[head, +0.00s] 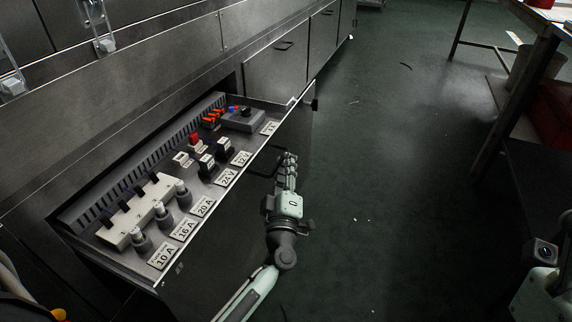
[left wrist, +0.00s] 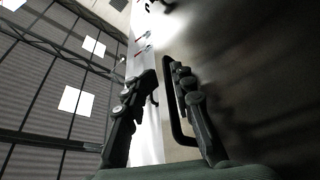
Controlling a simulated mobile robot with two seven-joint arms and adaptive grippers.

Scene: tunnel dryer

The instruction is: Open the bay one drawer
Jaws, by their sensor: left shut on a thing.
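The drawer (head: 225,235) stands pulled out from the cabinet wall in the head view, with its dark front panel facing the aisle and its contents exposed. Its dark bar handle (head: 262,160) is on the front panel, partly hidden by my gripper. My left gripper (head: 287,165) is at the handle and shut on it. In the left wrist view the handle (left wrist: 171,108) shows between the fingers of my left gripper (left wrist: 165,90). My right gripper is not in view; only part of my right arm shows at the lower right.
The drawer holds a white block with dark levers (head: 135,215), several labelled fuses, a red part (head: 196,140) and a grey box (head: 243,121). A closed drawer front (head: 280,65) is farther along. A table (head: 535,25) stands at the right. The green floor between is mostly clear.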

